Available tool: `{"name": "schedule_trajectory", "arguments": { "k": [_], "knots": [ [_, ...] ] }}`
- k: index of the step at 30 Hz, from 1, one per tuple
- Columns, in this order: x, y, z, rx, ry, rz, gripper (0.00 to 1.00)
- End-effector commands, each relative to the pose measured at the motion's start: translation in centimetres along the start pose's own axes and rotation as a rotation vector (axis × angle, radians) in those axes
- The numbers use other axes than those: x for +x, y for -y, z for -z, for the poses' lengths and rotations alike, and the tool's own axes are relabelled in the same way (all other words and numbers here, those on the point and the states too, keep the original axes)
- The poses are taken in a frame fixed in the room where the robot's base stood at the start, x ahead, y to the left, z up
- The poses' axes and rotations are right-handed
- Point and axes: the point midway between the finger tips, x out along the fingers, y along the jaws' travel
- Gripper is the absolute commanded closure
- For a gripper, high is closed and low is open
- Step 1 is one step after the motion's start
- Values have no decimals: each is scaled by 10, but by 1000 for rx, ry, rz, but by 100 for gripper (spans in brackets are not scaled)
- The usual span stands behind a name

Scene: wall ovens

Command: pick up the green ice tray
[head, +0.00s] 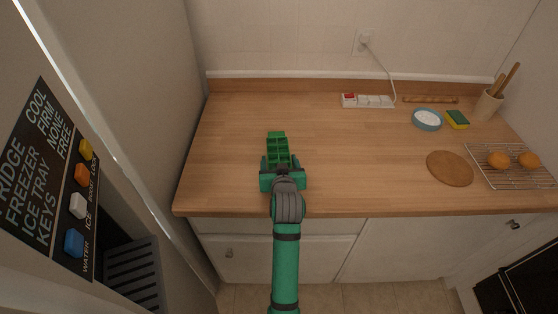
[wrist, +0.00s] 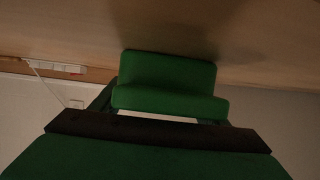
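A power strip (head: 368,101), blue-rimmed dish (head: 427,119), sponge (head: 457,119), round brown mat (head: 450,168), rack (head: 515,179) with two orange-coloured round items and utensil pot (head: 487,105) stand to the right. A fridge panel (head: 48,185) is at left. The counter middle is clear.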

Motion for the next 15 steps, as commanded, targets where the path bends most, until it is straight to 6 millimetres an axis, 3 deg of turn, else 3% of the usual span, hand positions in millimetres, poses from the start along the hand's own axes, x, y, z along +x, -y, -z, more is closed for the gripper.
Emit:
{"name": "schedule_trajectory", "arguments": {
  "k": [1,4,5,15],
  "knots": [
    [0,0,0,0,0,0,46],
    [0,0,0,0,0,0,70],
    [0,0,0,0,0,0,73],
    [-2,0,4,0,-2,0,73]
  ]
}}
